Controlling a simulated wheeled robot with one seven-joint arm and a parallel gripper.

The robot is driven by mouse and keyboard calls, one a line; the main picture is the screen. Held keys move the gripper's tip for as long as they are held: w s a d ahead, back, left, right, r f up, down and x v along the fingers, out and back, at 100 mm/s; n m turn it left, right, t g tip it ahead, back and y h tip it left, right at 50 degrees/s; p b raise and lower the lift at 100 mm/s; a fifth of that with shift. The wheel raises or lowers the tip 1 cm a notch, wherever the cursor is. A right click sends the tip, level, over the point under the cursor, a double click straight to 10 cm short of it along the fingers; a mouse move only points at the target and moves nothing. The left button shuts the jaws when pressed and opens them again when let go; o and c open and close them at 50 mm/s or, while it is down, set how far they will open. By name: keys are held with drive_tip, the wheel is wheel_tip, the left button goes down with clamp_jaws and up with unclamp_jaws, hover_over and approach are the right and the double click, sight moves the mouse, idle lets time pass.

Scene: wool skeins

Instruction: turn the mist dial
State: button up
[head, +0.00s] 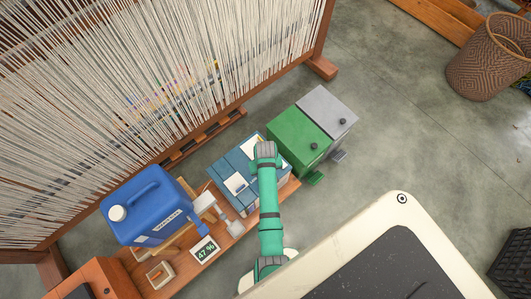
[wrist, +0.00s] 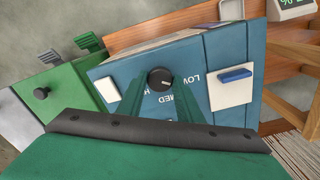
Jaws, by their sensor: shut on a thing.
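The mist dial (wrist: 160,80) is a round black knob on a blue box (wrist: 218,45), seen in the wrist view. The words LOW and MED and part of another label appear upside down around it, partly covered. My gripper (wrist: 160,84) has its two green fingers shut on the dial from either side. The dial's face shows between the fingertips; I cannot tell clearly which label it points at. In the head view the blue box (head: 219,172) stands on a wooden bench, and my arm hides the dial and the fingers.
A blue jug (head: 150,210) and a 47 % display (head: 205,250) stand left of the box. A green bin (head: 298,140) and a grey bin (head: 327,109) stand to its right. A loom (head: 130,90) rises behind. A wicker basket (head: 487,65) is far right; floor between is clear.

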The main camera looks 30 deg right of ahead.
drive_tip(key=shift+n, duration=0.3)
idle(0.4)
drive_tip(key=o, duration=1)
drive_tip(key=shift+o, duration=0.2)
drive_tip(key=shift+w, duration=0.1)
wheel_tip(320, 180, up, 11)
drive_tip(key=shift+f, duration=0.15)
